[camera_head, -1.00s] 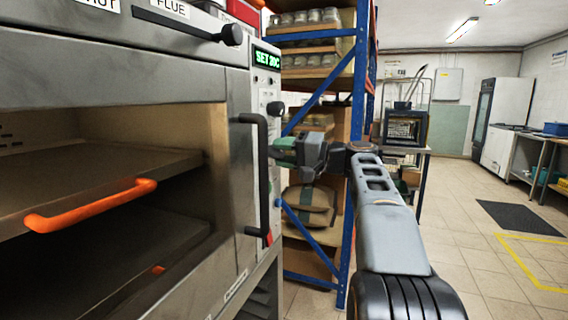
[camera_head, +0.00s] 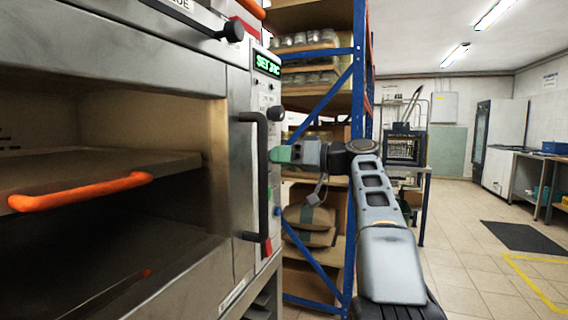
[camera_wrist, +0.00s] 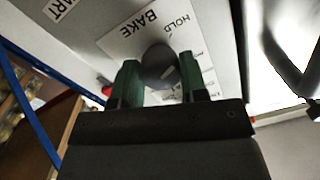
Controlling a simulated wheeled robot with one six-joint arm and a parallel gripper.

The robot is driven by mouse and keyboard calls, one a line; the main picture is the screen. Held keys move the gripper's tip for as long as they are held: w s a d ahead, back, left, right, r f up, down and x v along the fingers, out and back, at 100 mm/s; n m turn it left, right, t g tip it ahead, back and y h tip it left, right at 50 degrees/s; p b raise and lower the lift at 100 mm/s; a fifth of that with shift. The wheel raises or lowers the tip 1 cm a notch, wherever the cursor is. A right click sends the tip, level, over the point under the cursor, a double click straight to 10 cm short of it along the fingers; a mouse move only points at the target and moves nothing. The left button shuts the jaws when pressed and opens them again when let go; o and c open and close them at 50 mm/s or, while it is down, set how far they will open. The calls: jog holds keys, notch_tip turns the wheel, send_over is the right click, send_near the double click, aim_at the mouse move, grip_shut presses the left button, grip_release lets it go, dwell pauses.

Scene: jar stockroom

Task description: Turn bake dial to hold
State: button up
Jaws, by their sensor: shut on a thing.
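The bake dial (camera_wrist: 158,62) is a round dark grey knob on a white plate marked BAKE and HOLD in the wrist view. My gripper (camera_wrist: 158,80) has its green fingers on either side of the dial and is shut on it. A pale mark shows on the dial's face, but I cannot tell exactly where it points. HOLD is printed just above the dial in that view, and other markings lie partly behind the right finger. In the head view my gripper (camera_head: 282,154) is at the oven's control panel, beyond the door handle, and the dial is hidden.
The oven (camera_head: 110,60) stands open at left, with an orange-handled tray (camera_head: 82,190) jutting out. Its black vertical handle (camera_head: 258,175) is close beside my gripper. Another knob (camera_head: 275,113) sits above.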

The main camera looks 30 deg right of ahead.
jog(key=shift+n+b, duration=0.3)
jog(key=shift+n, duration=0.6)
jog(key=o, duration=0.9)
jog(key=p+v, duration=0.1)
jog(key=v, duration=1.2)
jog(key=shift+s+d+p, duration=0.25)
jog(key=shift+p, duration=0.15)
